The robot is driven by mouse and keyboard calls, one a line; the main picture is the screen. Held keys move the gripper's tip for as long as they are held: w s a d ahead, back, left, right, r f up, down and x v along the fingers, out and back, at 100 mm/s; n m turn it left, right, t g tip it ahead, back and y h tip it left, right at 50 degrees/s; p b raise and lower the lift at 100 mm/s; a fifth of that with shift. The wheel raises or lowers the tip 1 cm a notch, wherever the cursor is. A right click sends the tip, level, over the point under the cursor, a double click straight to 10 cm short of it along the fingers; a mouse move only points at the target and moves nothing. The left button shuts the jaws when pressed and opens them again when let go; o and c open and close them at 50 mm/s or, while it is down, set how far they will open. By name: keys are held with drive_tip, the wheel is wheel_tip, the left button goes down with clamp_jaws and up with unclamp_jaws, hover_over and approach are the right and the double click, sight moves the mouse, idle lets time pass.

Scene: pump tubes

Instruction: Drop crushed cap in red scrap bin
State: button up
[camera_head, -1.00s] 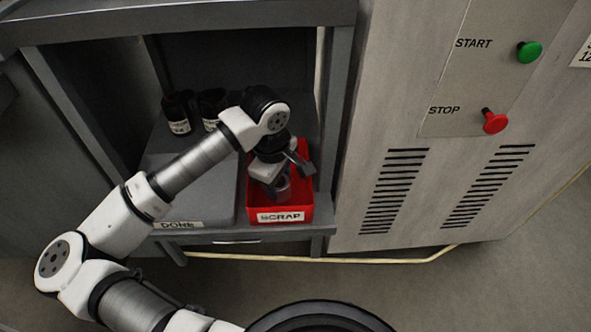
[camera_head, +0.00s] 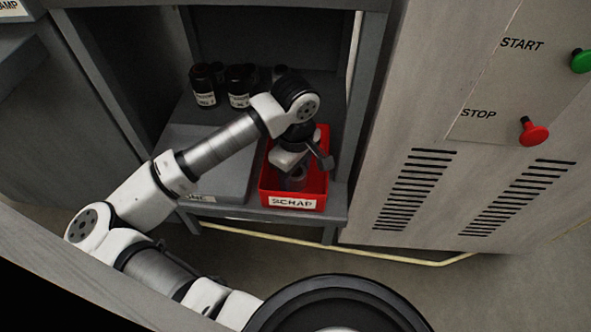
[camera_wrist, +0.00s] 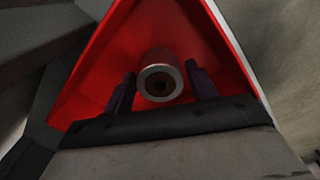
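The crushed cap (camera_wrist: 160,80) is a grey, short cylinder with a dark hole, centred between my two fingertips in the wrist view. It also shows as a greyish round shape in the head view (camera_head: 296,181). My gripper (camera_wrist: 162,82) points down into the red scrap bin (camera_head: 325,170).
A grey DONE tray (camera_head: 225,180) lies left of the bin on the same shelf. Several dark labelled jars (camera_head: 204,88) stand behind it. The shelf's right post (camera_head: 362,120) is close to the bin. A machine panel with green and red buttons (camera_head: 534,131) is further right.

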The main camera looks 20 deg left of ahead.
drive_tip(key=shift+o, duration=0.8)
drive_tip(key=shift+r+p, duration=0.25)
drive_tip(key=shift+p, duration=0.05)
wheel_tip(320, 180, up, 7)
drive_tip(key=shift+r+p, duration=0.2)
drive_tip(key=shift+p, duration=0.65)
